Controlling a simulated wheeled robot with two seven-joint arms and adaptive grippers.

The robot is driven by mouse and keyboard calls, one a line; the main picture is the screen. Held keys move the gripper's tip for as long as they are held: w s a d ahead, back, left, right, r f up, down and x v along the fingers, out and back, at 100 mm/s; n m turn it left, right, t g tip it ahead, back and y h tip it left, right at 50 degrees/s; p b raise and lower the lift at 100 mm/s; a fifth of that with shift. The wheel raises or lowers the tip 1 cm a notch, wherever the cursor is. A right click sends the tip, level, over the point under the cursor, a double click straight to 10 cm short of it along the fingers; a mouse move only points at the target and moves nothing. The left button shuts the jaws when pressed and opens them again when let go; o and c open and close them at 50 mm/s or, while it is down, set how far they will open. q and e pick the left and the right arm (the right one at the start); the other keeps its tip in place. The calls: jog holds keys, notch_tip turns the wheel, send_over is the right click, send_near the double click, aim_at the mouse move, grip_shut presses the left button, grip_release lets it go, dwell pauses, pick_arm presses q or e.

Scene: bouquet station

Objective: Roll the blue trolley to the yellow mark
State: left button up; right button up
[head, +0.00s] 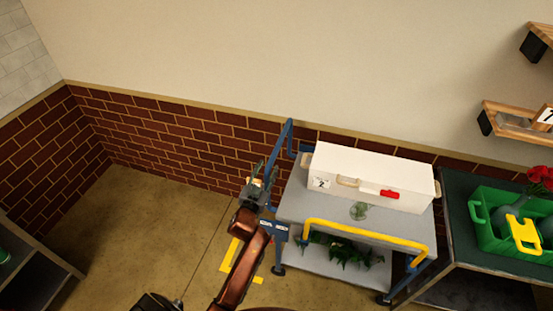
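The blue trolley (287,212) has a blue frame, grey shelves and a yellow handle bar (365,234) along its near side. A blue bar (281,148) rises at its left end. The yellow mark (231,254) lies on the floor just left of the trolley and is partly covered by my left arm. My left gripper (261,182) is at the near end of the blue bar, overlapping it in the picture. Whether its fingers are closed around the bar is too small to tell. My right gripper is not seen.
A white case (372,180) labelled 2 and a small glass item (358,210) stand on the trolley's top; greenery (345,252) lies below. A dark table (462,222) with a green crate (486,238) stands close at right. Open floor (130,225) extends left; a brick wall is behind.

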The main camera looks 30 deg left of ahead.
aim_at(273, 157)
pick_arm(q)
jog(key=shift+w+f, duration=0.15)
jog(key=shift+f, duration=0.3)
jog(key=shift+w, duration=0.35)
jog(key=b+x, duration=0.1)
jog(key=x, duration=0.5)
jog(key=shift+w+a, duration=0.2)
jog(key=shift+w, duration=0.4)
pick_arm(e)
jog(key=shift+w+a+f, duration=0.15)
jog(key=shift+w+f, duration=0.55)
pick_arm(q)
jog(key=shift+c, duration=0.4)
grip_shut()
